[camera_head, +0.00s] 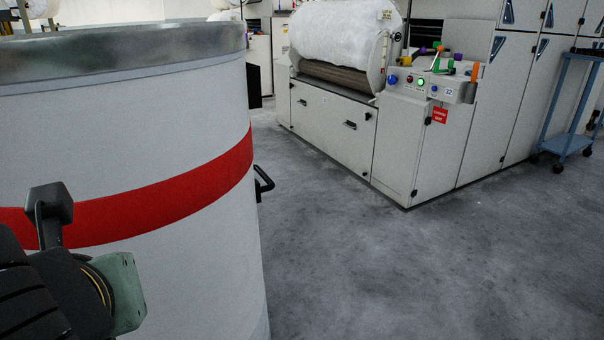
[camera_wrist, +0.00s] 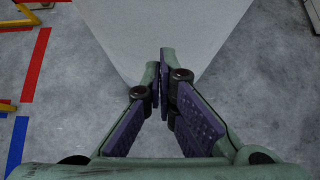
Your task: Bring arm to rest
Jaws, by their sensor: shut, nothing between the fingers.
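My gripper (camera_wrist: 163,75) shows in the wrist view with its two fingers together at the tips and nothing between them. Beyond the fingertips is a pale grey-white surface (camera_wrist: 160,25), with grey floor on both sides of it. In the head view, part of my arm shows at the lower left, in front of a large white can with a red band (camera_head: 190,195) and a metal rim. I cannot tell from the head view where the fingertips are.
A carding machine (camera_head: 330,120) with a white fibre roll and a control panel (camera_head: 430,85) stands at the back. A blue cart (camera_head: 570,140) is at the far right. Grey floor (camera_head: 400,270) is clear at centre right. Red and blue floor lines (camera_wrist: 33,75) lie at left in the wrist view.

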